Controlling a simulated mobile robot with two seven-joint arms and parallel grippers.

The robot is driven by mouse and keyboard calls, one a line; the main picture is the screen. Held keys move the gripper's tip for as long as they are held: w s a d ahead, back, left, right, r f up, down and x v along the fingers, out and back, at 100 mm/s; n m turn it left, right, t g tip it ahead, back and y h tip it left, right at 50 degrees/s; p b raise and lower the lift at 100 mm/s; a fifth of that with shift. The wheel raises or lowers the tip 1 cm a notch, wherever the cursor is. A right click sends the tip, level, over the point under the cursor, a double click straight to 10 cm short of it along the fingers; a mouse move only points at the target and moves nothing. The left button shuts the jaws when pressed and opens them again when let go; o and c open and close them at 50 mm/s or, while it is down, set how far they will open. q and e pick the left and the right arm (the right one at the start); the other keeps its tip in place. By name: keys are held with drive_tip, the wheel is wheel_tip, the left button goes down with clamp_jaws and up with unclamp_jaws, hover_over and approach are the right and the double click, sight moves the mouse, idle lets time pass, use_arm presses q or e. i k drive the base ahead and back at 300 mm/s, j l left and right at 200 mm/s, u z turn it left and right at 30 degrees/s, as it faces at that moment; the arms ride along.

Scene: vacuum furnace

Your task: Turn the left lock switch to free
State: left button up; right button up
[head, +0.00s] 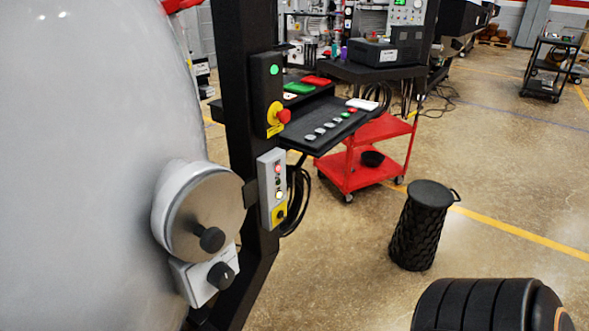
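A black rotary knob (222,275) sits on a small light-grey box (193,281) low on the side of the large grey furnace vessel (85,150). Above it is a round metal cover (190,215) with its own black knob (212,239). A narrow grey switch box (265,188) on the black post has indicator lights and a yellow plate with a small dark switch (280,214). I cannot tell which of these is the left lock switch, nor read any switch position. Neither of my grippers is in view.
A black post (238,110) carries a red emergency stop (283,116) and a sloped control console (325,122). A red cart (365,170) stands behind. A black waste bin (424,225) stands on the floor to the right. Open floor lies between post and bin.

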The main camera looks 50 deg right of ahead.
sight(281, 215)
drive_tip(key=i+l, duration=0.1)
drive_tip(key=l, duration=0.4)
drive_tip(key=i+l, duration=0.1)
drive_tip(key=l, duration=0.9)
drive_tip(key=i, duration=0.05)
